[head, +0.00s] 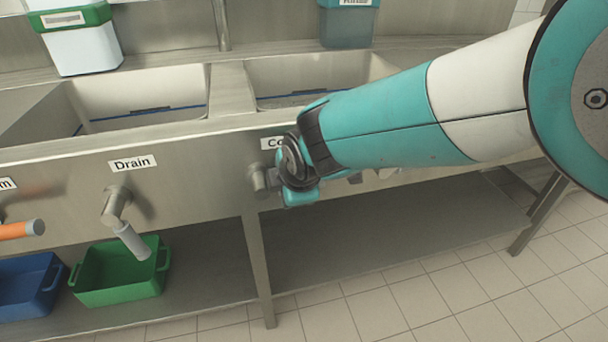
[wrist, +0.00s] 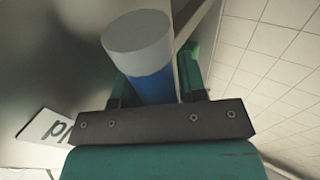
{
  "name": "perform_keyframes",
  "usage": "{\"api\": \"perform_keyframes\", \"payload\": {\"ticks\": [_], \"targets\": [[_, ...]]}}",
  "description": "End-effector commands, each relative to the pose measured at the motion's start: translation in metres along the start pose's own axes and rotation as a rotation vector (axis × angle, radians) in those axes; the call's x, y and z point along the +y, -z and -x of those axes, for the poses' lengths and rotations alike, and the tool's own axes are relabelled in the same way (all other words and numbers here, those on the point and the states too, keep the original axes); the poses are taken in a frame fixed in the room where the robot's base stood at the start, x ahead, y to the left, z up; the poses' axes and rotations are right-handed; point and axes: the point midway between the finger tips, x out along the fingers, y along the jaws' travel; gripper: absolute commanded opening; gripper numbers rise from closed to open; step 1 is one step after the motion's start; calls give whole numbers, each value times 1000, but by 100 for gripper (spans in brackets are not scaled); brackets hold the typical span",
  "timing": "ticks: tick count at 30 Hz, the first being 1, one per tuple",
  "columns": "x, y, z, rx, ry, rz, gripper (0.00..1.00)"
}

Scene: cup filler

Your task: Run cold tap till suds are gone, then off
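The cold tap's label (head: 271,143) shows only as "Co" on the sink front, partly behind my arm. In the wrist view the label's end (wrist: 52,128) shows upside down. The tap's handle (wrist: 150,70) is blue with a grey end and lies between my gripper's two dark green fingers (wrist: 158,85). They sit close along both its sides and look shut on it. In the head view my gripper is mostly hidden by my wrist. The tap's metal stem (head: 258,180) shows left of it. The right basin (head: 310,75) has a blue line on its wall; I cannot make out suds.
The drain valve (head: 115,207) with a grey lever is left of the cold tap, above a green bin (head: 118,275). A blue bin (head: 30,285) and an orange handle (head: 15,230) are farther left. The lower shelf (head: 370,250) under my arm is bare.

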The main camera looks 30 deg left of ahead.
Motion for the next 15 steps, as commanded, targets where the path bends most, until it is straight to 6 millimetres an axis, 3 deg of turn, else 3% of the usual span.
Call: {"api": "perform_keyframes", "payload": {"ticks": [4,8,15], "targets": [[0,0,3,0,-1,-1,39],[2,0,19,1,-2,-1,39],[2,1,77,1,-4,-1,39]]}}
